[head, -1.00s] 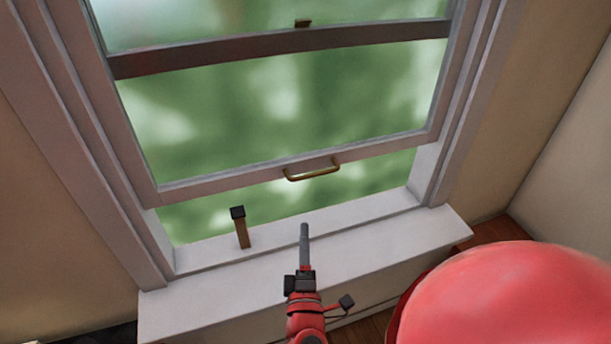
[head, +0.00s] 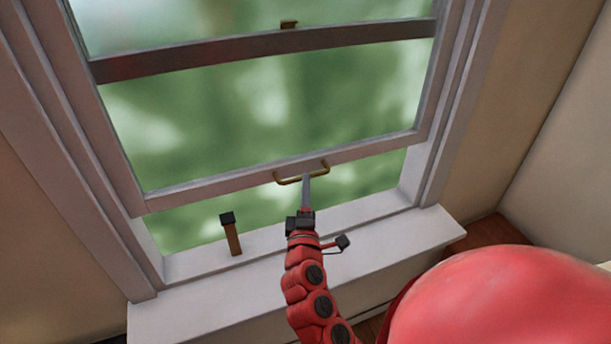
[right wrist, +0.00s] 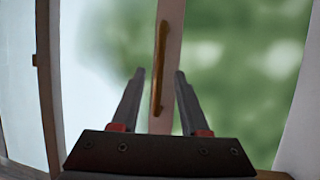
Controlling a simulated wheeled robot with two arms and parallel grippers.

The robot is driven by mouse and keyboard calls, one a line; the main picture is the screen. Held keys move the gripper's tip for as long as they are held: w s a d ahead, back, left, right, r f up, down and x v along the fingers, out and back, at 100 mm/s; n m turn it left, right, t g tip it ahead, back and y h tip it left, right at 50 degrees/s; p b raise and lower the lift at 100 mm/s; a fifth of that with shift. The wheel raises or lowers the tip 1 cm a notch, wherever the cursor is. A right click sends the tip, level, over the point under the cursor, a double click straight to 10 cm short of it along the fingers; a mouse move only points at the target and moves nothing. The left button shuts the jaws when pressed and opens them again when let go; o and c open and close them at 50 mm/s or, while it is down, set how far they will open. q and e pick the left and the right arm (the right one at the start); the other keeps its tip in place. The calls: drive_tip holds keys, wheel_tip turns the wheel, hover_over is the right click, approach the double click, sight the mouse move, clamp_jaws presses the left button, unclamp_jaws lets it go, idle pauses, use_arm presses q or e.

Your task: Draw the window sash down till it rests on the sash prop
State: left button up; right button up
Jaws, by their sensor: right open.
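The window sash (head: 240,181) is raised, with a gap of green outdoors between its bottom rail and the sill. A brass handle (head: 289,181) is fixed to that rail; it also shows in the right wrist view (right wrist: 160,65). The sash prop (head: 232,237), a short wooden post with a dark cap, stands upright on the sill at the left, below the sash and apart from it. My right gripper (head: 306,178) is at the handle in the head view. In the right wrist view its open fingers (right wrist: 157,75) stand either side of the handle's line; contact cannot be told.
The white sill (head: 390,230) runs under the window. The window frame (head: 80,170) stands at the left, and a plain wall (head: 560,110) is at the right. A dark meeting rail (head: 260,45) crosses higher up with a small catch (head: 289,24).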

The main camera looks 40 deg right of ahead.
drive_tip(key=shift+p+x, duration=0.55)
drive_tip(key=shift+x, duration=1.35)
clamp_jaws()
